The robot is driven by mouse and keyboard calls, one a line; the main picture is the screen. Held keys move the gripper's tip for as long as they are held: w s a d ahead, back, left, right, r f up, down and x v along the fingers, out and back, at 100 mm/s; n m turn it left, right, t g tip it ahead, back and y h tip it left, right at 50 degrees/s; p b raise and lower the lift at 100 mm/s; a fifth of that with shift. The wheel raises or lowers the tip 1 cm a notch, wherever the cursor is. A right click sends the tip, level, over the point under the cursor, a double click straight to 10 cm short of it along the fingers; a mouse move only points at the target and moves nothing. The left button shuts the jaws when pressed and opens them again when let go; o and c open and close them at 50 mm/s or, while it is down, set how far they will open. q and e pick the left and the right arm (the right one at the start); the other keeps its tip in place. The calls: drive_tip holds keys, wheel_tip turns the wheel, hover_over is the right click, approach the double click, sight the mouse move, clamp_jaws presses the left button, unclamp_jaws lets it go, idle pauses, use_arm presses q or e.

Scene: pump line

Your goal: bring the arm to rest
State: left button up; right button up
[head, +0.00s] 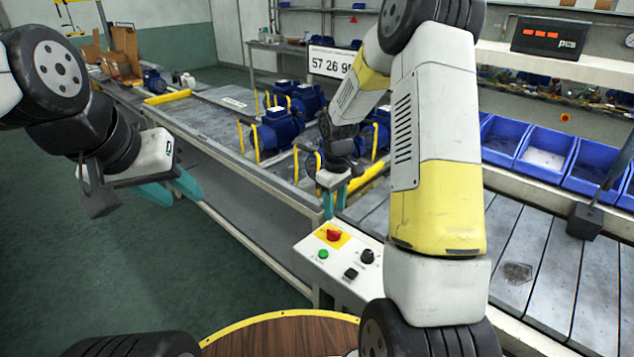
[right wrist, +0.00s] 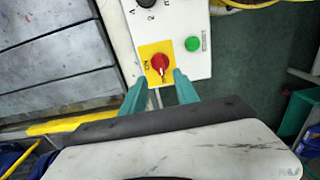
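My right arm reaches down from the top of the head view. Its gripper (head: 335,207) is just behind the white control panel (head: 310,254), with the teal fingers apart. The right wrist view shows the same gripper (right wrist: 159,90) open, with nothing between its fingers. The red rotary switch (right wrist: 160,63) on its yellow plate lies just beyond the fingertips there; I cannot tell the exact gap. The switch also shows in the head view (head: 333,235). My left gripper (head: 179,195) hangs at the left over the green floor, with its teal fingers apart and empty.
The panel also carries a green button (head: 323,254) and a black knob (head: 367,256). Blue pumps (head: 278,130) and yellow posts stand on the line behind. Blue bins (head: 545,153) line the right side. A round wooden top (head: 280,337) is at the bottom. The floor at left is clear.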

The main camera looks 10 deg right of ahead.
drive_tip(key=s+r+m+t, duration=0.2)
drive_tip(key=s+r, duration=0.3)
drive_tip(key=r, duration=0.4)
drive_tip(key=s+r+m+t, duration=0.15)
drive_tip(key=s+r, duration=0.25)
drive_tip(key=r, duration=0.5)
drive_tip(key=s+a+r+m+t+y, duration=0.1)
drive_tip(key=s+r+m, duration=0.1)
drive_tip(key=s, duration=0.5)
drive_tip(key=s+a+r+m+t+y, duration=0.1)
drive_tip(key=s+r, duration=0.4)
drive_tip(key=s, duration=0.3)
drive_tip(key=shift+s+a+r+m+t, duration=0.15)
drive_tip(key=shift+a+m+t, duration=0.05)
drive_tip(key=shift+m+t, duration=0.15)
drive_tip(key=shift+a, duration=0.1)
